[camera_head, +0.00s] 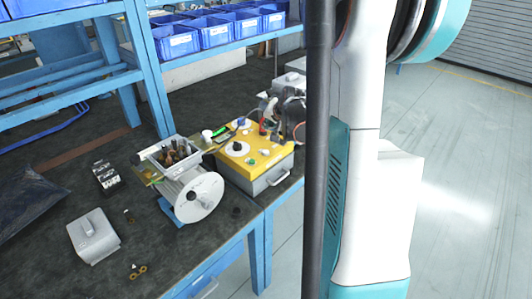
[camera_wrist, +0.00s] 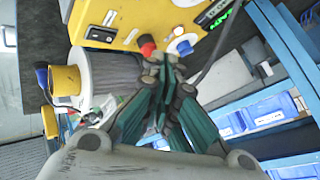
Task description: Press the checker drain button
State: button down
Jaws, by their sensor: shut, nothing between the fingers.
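The checker (camera_head: 255,165) is a grey box with a yellow top panel on the bench, near its right edge. Its panel (camera_wrist: 118,12) fills the upper part of the wrist view. A red button (camera_wrist: 147,45) sits on the panel by a white round part with a blue centre (camera_wrist: 184,47). No readable label shows which one is the drain button. My gripper (camera_wrist: 165,68) is shut and empty, its tips close to the red button; I cannot tell if they touch. In the head view, my gripper (camera_head: 268,122) is small and cluttered over the checker's far side.
A white-flanged reel (camera_head: 200,198) and a tray of small parts (camera_head: 174,153) stand left of the checker. A display with green digits (camera_wrist: 219,12) is near the panel. Blue bins (camera_head: 180,40) line the shelf behind. The bench's front left holds a grey block (camera_head: 93,237).

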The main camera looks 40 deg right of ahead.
aim_at(268, 151)
jog(key=shift+f+b, duration=2.95)
jog(key=shift+f, duration=1.25)
jog(key=shift+f, duration=0.1)
jog(key=shift+f+b, duration=0.3)
jog(key=shift+b, duration=0.05)
jog(key=shift+f+b, duration=0.3)
jog(key=shift+f, duration=0.1)
jog(key=shift+r, duration=0.15)
jog(key=shift+r+p, duration=0.55)
jog(key=shift+r, duration=0.15)
jog(key=shift+r+p, duration=1.75)
jog(key=shift+r, duration=0.75)
